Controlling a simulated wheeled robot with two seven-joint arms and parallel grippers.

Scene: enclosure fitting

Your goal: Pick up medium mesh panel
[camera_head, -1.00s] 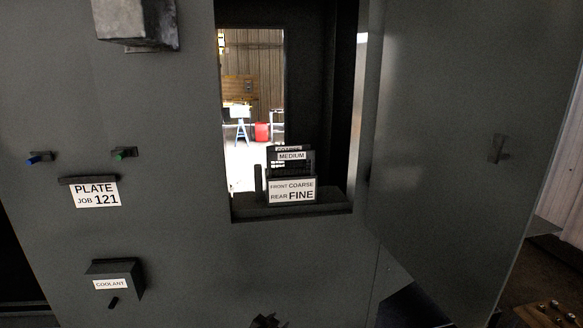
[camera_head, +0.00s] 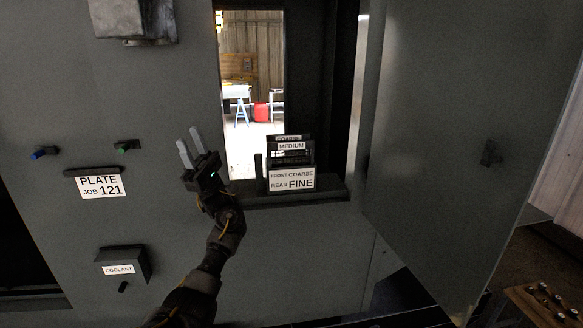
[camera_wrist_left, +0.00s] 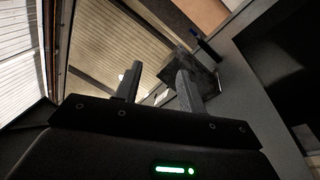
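The medium mesh panel (camera_head: 291,146) is a dark panel with a white MEDIUM label. It stands upright in a rack in the enclosure opening, behind a front plate (camera_head: 292,180) reading FRONT COARSE, REAR FINE. A coarse panel (camera_head: 288,137) shows just behind it, its label partly hidden. My left gripper (camera_head: 188,150) is raised to the left of the opening, fingers pointing up, open and empty, apart from the panels. In the left wrist view the two grey fingers (camera_wrist_left: 157,88) stand apart with nothing between them. My right gripper is not in view.
The rack stands on a dark sill (camera_head: 330,192) at the bottom of the opening. An open door (camera_head: 440,150) is at the right. A PLATE JOB 121 sign (camera_head: 101,186), small knobs and a COOLANT box (camera_head: 122,263) project from the wall at left.

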